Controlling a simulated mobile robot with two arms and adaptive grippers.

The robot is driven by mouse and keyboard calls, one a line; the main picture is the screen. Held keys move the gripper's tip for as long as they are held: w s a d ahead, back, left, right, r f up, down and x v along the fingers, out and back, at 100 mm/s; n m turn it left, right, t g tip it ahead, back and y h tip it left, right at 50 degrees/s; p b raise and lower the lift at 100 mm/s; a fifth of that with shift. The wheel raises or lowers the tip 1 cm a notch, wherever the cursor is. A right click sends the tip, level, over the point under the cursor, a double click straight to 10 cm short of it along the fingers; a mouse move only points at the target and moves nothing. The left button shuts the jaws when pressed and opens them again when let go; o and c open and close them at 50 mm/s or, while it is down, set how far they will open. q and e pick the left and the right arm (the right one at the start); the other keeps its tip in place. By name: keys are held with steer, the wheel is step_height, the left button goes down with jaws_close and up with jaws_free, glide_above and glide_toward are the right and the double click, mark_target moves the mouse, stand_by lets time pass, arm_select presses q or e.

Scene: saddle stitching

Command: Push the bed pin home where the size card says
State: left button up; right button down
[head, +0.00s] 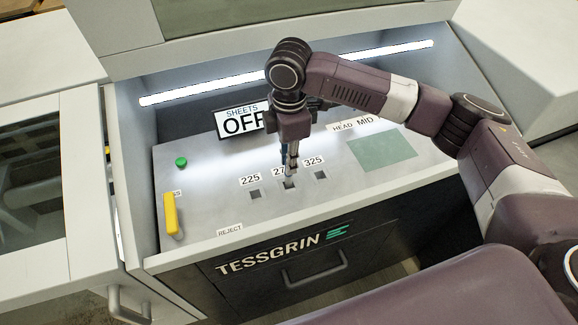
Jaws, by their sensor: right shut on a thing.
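My right gripper (291,158) points straight down over the metal bed (200,205). It is shut on a slim grey piece, probably the bed pin (291,178), mostly hidden by the fingers. Its lower end is at the middle square hole (290,185); I cannot tell how deep it sits. That hole's label (279,171) is partly covered and reads "27". The hole labelled 225 (255,194) on the left and the one labelled 325 (320,175) on the right look empty. No size card can be made out. My left gripper is not in view.
A sign reading SHEETS OFF (232,122) stands behind, partly covered by my right arm. A HEAD MID label (364,122) and a green pad (383,152) lie right. A green button (181,161) and yellow handle (170,214) are left. Raised walls edge the bed.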

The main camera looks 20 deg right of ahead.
steer(key=shift+f, duration=1.65)
steer(key=c, duration=1.8)
jaws_free()
steer(key=shift+f, duration=0.1)
steer(key=shift+c, duration=0.2)
step_height(320, 180, up, 12)
steer(key=shift+r+b, duration=0.15)
steer(key=shift+b, duration=0.95)
steer(key=shift+r, duration=0.1)
